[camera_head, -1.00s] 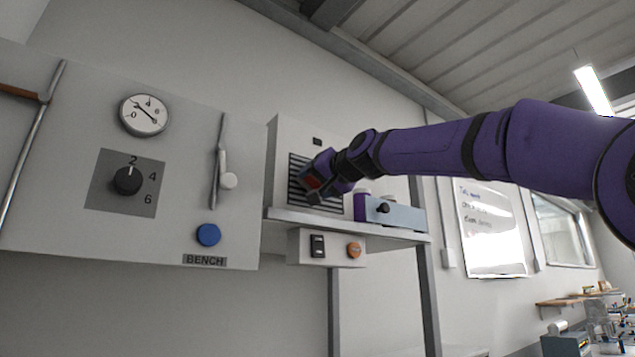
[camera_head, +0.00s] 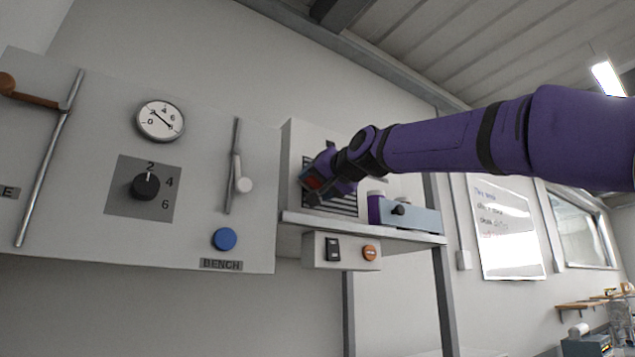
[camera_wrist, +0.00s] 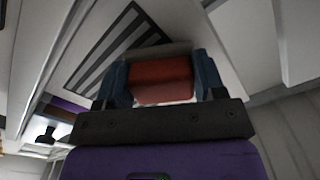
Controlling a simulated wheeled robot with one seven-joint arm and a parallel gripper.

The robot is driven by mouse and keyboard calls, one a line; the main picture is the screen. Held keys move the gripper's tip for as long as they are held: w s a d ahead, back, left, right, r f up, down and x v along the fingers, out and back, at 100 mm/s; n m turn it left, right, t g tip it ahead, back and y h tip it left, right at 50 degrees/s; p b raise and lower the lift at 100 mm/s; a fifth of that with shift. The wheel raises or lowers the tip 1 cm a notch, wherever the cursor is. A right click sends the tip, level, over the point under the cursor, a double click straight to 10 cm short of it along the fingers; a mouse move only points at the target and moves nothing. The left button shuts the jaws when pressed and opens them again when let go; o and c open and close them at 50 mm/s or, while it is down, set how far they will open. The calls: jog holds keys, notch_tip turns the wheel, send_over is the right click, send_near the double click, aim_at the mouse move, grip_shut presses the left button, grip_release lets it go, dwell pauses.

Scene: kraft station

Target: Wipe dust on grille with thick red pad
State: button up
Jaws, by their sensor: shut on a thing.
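The grille (camera_head: 345,200) is a panel of dark slats on the front of a light box above the shelf. In the wrist view the grille (camera_wrist: 110,55) shows its striped slats beyond my gripper. My gripper (camera_head: 314,188) is at the grille's left part and hides some slats. It is shut on the thick red pad (camera_wrist: 160,80), which sits between the two dark blue fingers. I cannot tell whether the pad touches the grille. No dust can be made out.
A grey metal shelf (camera_head: 365,233) runs under the grille. On it, right of the grille, stand a purple-sided container (camera_head: 375,208) and a pale blue-grey box with a black knob (camera_head: 415,217). A control panel with gauge, dial and lever (camera_head: 90,235) is at left.

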jog(key=shift+v, duration=2.6)
jog(key=shift+d+r, duration=0.1)
jog(key=shift+r, duration=0.1)
jog(key=v, duration=0.3)
